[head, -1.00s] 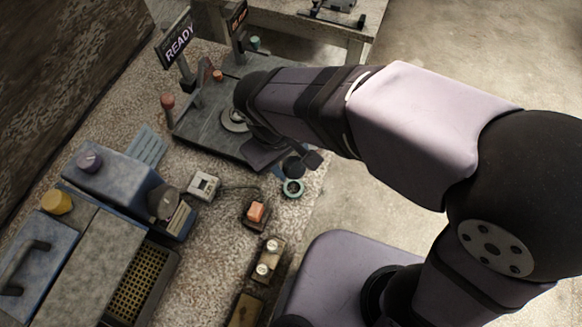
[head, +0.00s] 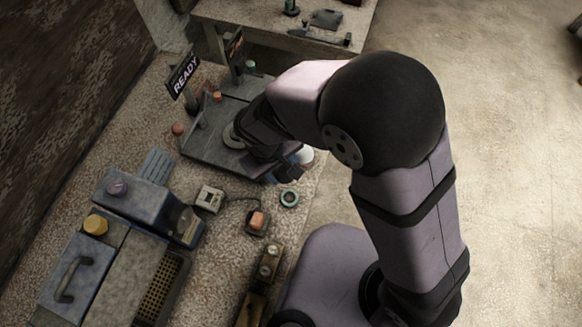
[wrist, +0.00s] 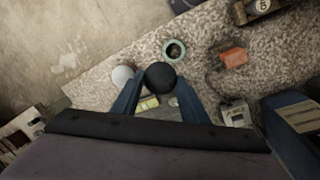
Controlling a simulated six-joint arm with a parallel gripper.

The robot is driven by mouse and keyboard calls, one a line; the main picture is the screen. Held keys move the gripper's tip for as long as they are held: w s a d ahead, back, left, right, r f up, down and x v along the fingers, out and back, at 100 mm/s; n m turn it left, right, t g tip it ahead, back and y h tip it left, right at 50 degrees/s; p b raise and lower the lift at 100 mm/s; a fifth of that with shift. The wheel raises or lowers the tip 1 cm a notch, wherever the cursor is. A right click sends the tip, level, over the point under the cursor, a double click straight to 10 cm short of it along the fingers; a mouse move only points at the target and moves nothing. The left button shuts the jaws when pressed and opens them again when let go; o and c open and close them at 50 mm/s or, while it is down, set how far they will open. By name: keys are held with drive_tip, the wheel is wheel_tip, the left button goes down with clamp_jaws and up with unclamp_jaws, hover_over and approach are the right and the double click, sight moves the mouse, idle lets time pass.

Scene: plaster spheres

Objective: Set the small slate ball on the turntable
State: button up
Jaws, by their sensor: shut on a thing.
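The small slate ball (wrist: 162,76) is dark and round and sits between the two blue fingers of my gripper (wrist: 160,82) in the wrist view. My gripper is shut on it. In the head view my gripper (head: 291,168) is at the right front edge of the grey plate, and I cannot make out the ball clearly there.
A teal ring (head: 289,198) lies empty on the speckled bench, in front of my gripper. A white ball (head: 306,155) is just beside my gripper. The READY sign (head: 184,77) and small posts stand on the plate's far side. An orange-topped box (head: 257,222) stands nearer.

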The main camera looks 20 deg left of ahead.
drive_tip(key=shift+n, duration=0.7)
drive_tip(key=w+a, duration=0.2)
drive_tip(key=a, duration=0.1)
drive_tip(key=w+a+f+p, duration=0.1)
drive_tip(key=w+a, duration=0.1)
drive_tip(key=a, duration=0.1)
drive_tip(key=w+a+p, duration=0.1)
drive_tip(key=a, duration=0.3)
drive_tip(key=shift+w+f, duration=0.2)
drive_tip(key=shift+w, duration=0.2)
drive_tip(key=w+a+r+n+y, duration=0.1)
drive_tip(key=w+a+r+n, duration=0.3)
drive_tip(key=a, duration=0.4)
drive_tip(key=shift+w+a+r+n, duration=0.15)
drive_tip(key=shift+r+n, duration=0.35)
drive_tip(key=shift+r, duration=0.25)
drive_tip(key=shift+f, duration=0.1)
drive_tip(key=shift+f+b, duration=1.75)
drive_tip(key=shift+f, duration=1)
drive_tip(key=shift+f+b, duration=0.65)
drive_tip(key=shift+f, duration=0.4)
drive_tip(key=o, duration=1.3)
